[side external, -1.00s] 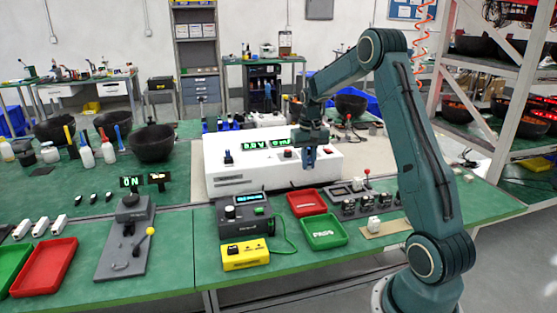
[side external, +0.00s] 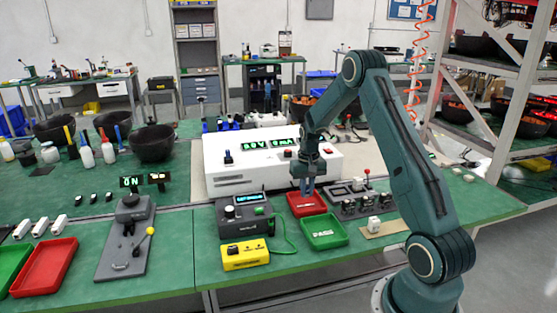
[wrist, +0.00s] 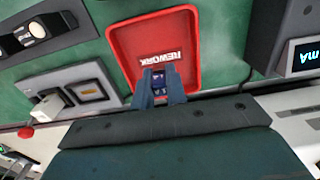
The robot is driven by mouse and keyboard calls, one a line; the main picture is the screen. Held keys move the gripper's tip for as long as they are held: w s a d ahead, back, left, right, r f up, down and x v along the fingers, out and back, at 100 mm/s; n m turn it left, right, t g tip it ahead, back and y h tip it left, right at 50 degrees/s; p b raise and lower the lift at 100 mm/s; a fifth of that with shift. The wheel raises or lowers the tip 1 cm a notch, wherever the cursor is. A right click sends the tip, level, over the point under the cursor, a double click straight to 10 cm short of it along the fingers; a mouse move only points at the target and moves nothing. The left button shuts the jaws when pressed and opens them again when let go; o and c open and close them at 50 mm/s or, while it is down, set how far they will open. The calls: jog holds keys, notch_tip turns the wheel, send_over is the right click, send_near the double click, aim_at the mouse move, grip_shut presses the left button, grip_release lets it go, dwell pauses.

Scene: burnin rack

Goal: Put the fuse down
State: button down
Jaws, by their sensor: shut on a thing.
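My gripper (side external: 307,190) points down over the red tray (side external: 309,208), at its back part. In the wrist view my gripper (wrist: 159,78) has its two blue fingers close together over the red tray (wrist: 188,45), which is labelled REWORK. The fingers are shut on the fuse (wrist: 158,75), a small dark piece that shows only in part between them. In the side view the fuse is too small and hidden to make out. I cannot tell whether the fuse touches the tray floor.
A green PASS tray (side external: 325,233) stands in front of the red tray. A dark meter box (side external: 242,216) is to the left, a switch panel (side external: 360,199) to the right. The white power supply (side external: 230,165) stands close behind.

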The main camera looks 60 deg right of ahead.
aim_at(307, 193)
jog(key=shift+f, duration=1.5)
jog(key=c, duration=1.4)
grip_release()
jog(key=shift+f, duration=0.15)
notch_tip(307, 193, up, 11)
jog(key=shift+f, duration=0.1)
jog(key=shift+r, duration=0.8)
